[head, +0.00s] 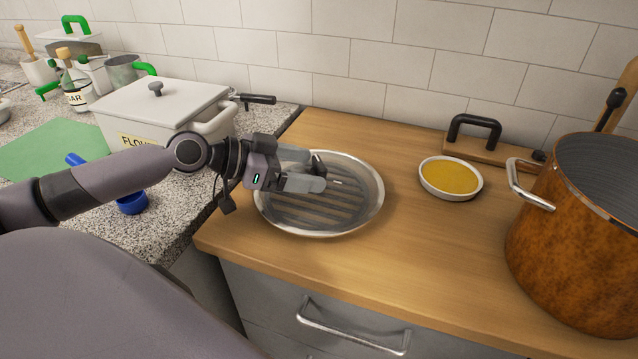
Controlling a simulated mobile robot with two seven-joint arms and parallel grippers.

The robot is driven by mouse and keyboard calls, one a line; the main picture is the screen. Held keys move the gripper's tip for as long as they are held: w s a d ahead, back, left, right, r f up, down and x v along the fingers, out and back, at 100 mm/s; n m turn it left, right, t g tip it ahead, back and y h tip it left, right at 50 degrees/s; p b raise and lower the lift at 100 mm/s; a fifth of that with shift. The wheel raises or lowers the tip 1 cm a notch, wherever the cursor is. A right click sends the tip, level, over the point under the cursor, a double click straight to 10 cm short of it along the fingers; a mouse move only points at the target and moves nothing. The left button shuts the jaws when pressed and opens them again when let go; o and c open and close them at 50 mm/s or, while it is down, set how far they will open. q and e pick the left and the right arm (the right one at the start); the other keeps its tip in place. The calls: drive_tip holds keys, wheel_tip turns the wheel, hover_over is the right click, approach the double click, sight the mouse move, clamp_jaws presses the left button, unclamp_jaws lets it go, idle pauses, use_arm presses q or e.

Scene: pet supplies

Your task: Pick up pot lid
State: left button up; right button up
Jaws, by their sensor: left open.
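The pot lid (362,212) is a round, flat disc with a shiny metal rim and dark stripes across its face. It lies on the wooden counter in the middle of the head view. My left gripper (321,173) reaches over it from the left, with its open fingers low above the lid's upper middle. A small light piece shows just right of the fingertips; I cannot tell if it is part of the lid's handle. The gripper hides part of the lid, and contact is unclear. My right gripper is not in view.
A copper-coloured pot (575,245) stands at the right, its metal handle towards the lid. A small bowl of yellow contents (450,178) sits between them. A black-handled board (492,152) is at the wall. A white flour box (155,108) stands left on the granite. The counter front is clear.

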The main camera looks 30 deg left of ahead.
use_arm(q)
drive_tip(key=shift+w+d+f, duration=0.15)
drive_tip(key=shift+w+d, duration=0.1)
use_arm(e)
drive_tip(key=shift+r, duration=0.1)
use_arm(q)
clamp_jaws()
